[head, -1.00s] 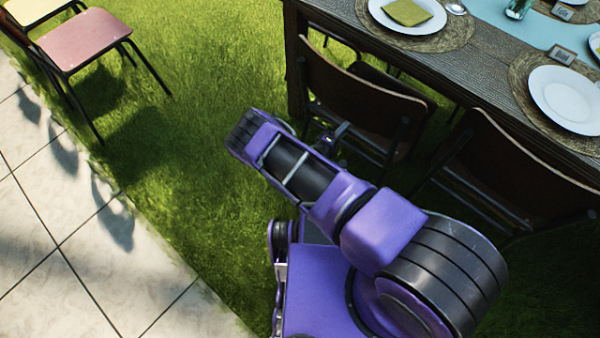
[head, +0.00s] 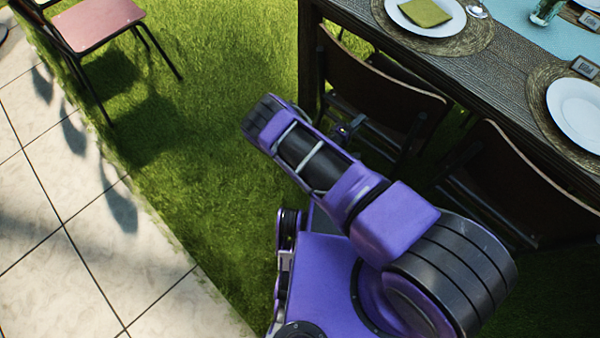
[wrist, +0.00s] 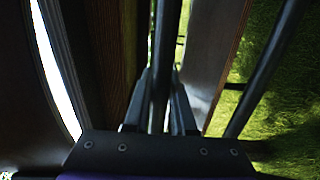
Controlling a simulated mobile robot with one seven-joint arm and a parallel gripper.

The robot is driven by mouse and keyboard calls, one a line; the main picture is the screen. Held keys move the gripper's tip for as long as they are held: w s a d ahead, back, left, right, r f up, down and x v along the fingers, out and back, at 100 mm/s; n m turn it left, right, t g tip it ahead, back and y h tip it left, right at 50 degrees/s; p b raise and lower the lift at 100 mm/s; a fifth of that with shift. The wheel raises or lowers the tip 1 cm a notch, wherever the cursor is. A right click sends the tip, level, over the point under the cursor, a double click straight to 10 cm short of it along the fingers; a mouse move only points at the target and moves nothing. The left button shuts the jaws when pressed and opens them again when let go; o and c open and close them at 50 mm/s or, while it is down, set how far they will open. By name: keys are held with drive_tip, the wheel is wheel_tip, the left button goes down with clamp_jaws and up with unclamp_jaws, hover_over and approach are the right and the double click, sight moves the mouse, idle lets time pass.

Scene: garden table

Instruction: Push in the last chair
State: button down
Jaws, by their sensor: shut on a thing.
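The chair (head: 375,92) with a dark curved backrest stands at the table's near left corner, its backrest close against the table edge. My gripper (head: 346,130) is low behind this chair, mostly hidden by my purple arm in the head view. In the wrist view, my gripper (wrist: 160,108) is shut on a dark metal tube (wrist: 163,65) of the chair frame. The dark wooden table (head: 490,85) runs from the top middle to the right edge.
A second dark chair (head: 535,185) stands at the table to the right, close to my arm. A pink-seated chair (head: 95,25) stands apart at upper left. Plates (head: 580,107) lie on round mats. Grass (head: 200,100) and paving (head: 90,250) are open at left.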

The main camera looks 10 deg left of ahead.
drive_tip(key=shift+s+d+f, duration=0.15)
idle(0.4)
drive_tip(key=c, duration=0.7)
unclamp_jaws()
drive_tip(key=shift+o, duration=0.3)
drive_tip(key=shift+r, duration=0.2)
drive_tip(key=p+v, duration=0.2)
drive_tip(key=v, duration=1)
drive_tip(key=shift+a, duration=0.2)
